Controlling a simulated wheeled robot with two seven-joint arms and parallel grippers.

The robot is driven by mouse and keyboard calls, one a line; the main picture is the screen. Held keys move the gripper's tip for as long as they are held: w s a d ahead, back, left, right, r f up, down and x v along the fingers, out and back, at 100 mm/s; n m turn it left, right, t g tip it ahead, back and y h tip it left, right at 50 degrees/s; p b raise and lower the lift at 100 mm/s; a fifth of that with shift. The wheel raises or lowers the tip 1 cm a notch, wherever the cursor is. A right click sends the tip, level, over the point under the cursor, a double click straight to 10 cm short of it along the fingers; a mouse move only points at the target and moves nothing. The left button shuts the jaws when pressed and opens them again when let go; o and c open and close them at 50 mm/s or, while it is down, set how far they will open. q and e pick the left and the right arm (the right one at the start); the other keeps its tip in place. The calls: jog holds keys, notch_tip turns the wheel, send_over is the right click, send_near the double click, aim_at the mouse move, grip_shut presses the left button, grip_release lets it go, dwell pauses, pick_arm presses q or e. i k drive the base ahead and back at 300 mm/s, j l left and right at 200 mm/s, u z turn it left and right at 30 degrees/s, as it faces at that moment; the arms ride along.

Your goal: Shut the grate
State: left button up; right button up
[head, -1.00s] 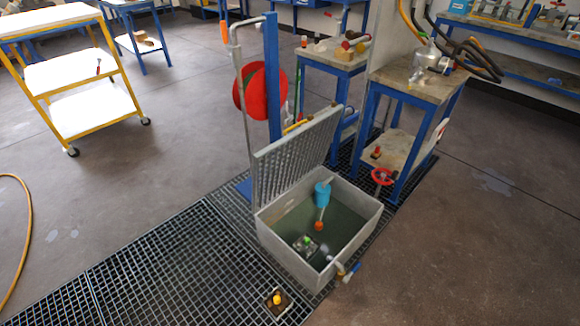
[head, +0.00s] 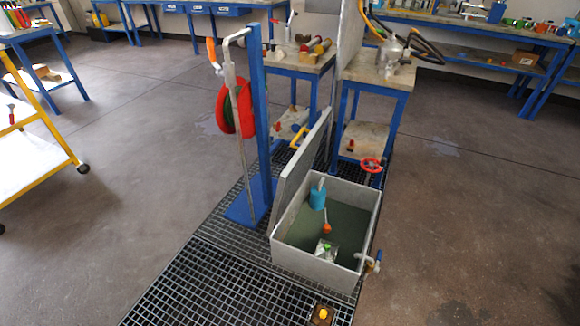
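The grate (head: 299,178) is a grey hinged panel on the left side of a grey open-topped tank (head: 312,268). It stands up steeply, so the tank is open. I see the panel at a narrow angle. Inside the tank are dark liquid, a blue cylinder (head: 318,198), an orange float (head: 326,228) and a small metal fitting with a green part (head: 327,249). Neither of my grippers is in view.
A blue post (head: 259,120) with a red hose reel (head: 225,108) stands left of the tank. Blue-legged workbenches (head: 378,74) stand behind it. A tap (head: 373,262) sticks out at the right. Grid flooring (head: 215,290) lies in front, with open floor (head: 480,220) at right.

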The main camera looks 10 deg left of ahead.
aim_at(291, 179)
jog(key=i+j+z, duration=0.1)
jog(key=j, duration=0.25)
jog(key=i+j+z, duration=0.1)
jog(key=j, duration=0.25)
jog(key=i+j, duration=0.2)
jog(key=j, duration=0.2)
jog(key=i+j+z, duration=0.15)
jog(key=j, duration=0.2)
jog(key=i+j+z, duration=0.1)
jog(key=j, duration=0.25)
